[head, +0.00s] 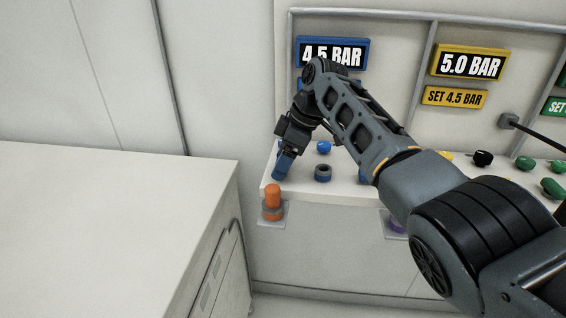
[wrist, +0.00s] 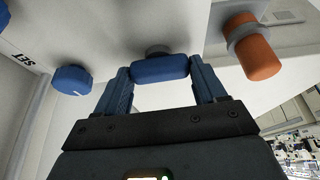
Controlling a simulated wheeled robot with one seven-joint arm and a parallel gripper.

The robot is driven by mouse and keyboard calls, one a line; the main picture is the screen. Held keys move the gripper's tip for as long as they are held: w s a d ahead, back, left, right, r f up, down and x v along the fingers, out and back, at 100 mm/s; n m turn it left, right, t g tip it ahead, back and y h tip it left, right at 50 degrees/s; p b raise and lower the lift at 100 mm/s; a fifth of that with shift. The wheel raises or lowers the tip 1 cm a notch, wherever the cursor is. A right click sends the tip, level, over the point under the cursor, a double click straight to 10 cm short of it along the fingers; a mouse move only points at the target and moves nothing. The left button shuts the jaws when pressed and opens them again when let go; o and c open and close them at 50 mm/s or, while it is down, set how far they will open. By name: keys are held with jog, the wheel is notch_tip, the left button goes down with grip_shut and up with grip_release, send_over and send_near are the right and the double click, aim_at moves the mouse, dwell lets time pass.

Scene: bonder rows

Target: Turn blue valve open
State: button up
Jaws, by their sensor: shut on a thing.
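In the wrist view, the blue valve (wrist: 160,69) is a rounded blue handle on a grey stem against a pale panel. My gripper (wrist: 162,78) has one blue finger on each side of the handle and is shut on it. The handle lies crosswise between the fingers. In the head view, my gripper (head: 282,166) points down at the left end of the white bench, and its fingers hide the valve there. The blue pressure display (head: 332,52) above reads 4.5 BAR; my arm covers the blue label under it.
An orange cylinder in a grey collar (head: 272,196) stands close by, also near the right finger in the wrist view (wrist: 258,60). A blue knob (head: 323,147) and a dark ring-shaped part (head: 322,173) sit to the right. Yellow display (head: 469,63) reads 5.0 BAR. A white cabinet (head: 110,225) fills the left.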

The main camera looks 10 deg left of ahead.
dwell(0.3)
jog(key=o, duration=1)
jog(key=shift+o, duration=0.2)
jog(key=v, duration=0.7)
jog(key=shift+r+b, duration=0.3)
jog(key=shift+r, duration=0.1)
jog(key=shift+d, duration=0.2)
